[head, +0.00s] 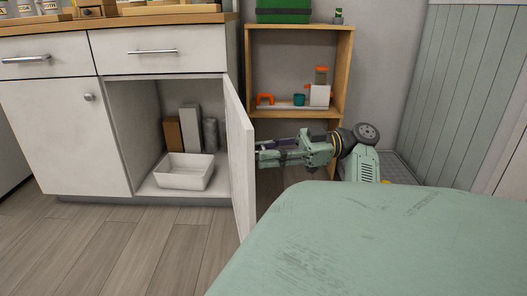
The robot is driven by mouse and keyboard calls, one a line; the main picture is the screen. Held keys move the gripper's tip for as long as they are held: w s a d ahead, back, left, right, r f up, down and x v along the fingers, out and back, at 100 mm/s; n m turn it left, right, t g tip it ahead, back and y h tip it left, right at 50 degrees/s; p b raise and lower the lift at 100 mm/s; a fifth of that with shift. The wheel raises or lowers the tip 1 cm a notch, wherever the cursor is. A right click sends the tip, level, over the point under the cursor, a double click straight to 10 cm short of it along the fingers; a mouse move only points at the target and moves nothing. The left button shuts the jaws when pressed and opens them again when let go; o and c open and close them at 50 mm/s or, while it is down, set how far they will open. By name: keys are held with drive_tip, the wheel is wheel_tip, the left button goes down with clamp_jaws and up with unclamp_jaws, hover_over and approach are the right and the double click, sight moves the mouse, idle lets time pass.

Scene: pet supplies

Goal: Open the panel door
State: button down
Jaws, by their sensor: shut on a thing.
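The white panel door (238,158) of the lower cabinet stands wide open, swung out toward me, seen nearly edge-on. My gripper (262,157) reaches in from the right against the outer side of the door, near its free edge. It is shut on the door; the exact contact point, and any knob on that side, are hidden. The open compartment (128,120) shows a white bin (184,171) at the front, with a brown box (173,133), a white box (190,127) and a grey cylinder (210,134) behind it.
A closed door with a round knob (89,97) is to the left, below closed drawers (153,63). A wooden shelf (299,117) stands behind my arm. My green body top fills the lower right. The wooden floor (110,240) before the cabinet is clear.

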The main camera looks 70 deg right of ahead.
drive_tip(key=shift+s, duration=0.1)
idle(0.4)
drive_tip(key=c, duration=1.2)
unclamp_jaws()
drive_tip(key=shift+c, duration=0.2)
wheel_tip(320, 180, up, 10)
